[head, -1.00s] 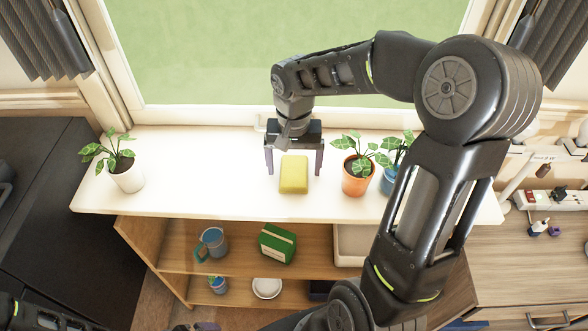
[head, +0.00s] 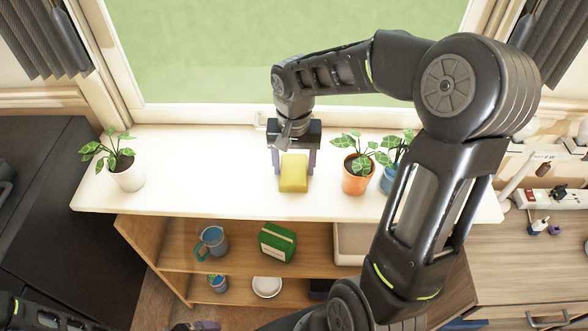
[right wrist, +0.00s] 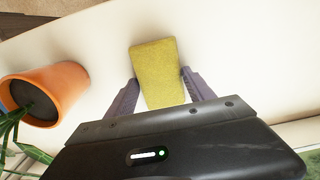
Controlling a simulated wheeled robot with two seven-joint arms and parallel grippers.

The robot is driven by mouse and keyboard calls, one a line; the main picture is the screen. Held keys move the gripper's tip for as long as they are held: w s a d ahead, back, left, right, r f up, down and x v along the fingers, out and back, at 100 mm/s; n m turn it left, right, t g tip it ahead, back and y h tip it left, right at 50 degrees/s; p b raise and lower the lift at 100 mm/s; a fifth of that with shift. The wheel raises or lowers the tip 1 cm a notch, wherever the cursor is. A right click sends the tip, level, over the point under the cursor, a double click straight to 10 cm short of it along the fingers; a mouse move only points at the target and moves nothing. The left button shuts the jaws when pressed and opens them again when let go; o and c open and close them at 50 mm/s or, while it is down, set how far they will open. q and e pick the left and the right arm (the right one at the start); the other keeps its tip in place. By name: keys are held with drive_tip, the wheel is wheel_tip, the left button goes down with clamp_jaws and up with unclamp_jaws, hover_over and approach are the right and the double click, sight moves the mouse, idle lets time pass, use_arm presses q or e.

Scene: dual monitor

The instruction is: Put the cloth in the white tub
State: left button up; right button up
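The cloth (head: 293,177) is a thick yellow folded piece on the white top of the shelf unit, below the window. My right gripper (head: 293,168) points down with one purple finger at each side of the cloth's rear part. The white tub (head: 350,243) is on the upper shelf below the top, at the right, partly hidden by my right arm. Of my left gripper (head: 197,326) only a purple bit shows at the bottom edge; its opening is hidden.
An orange potted plant (head: 356,178) and a blue pot (head: 388,180) stand just right of the cloth. A white potted plant (head: 127,175) stands at the far left. A green box (head: 277,242) and blue mug (head: 213,240) share the tub's shelf.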

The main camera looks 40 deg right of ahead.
sight(294, 167)
drive_tip(key=c, duration=0.9)
wheel_tip(294, 167, up, 10)
idle(1.0)
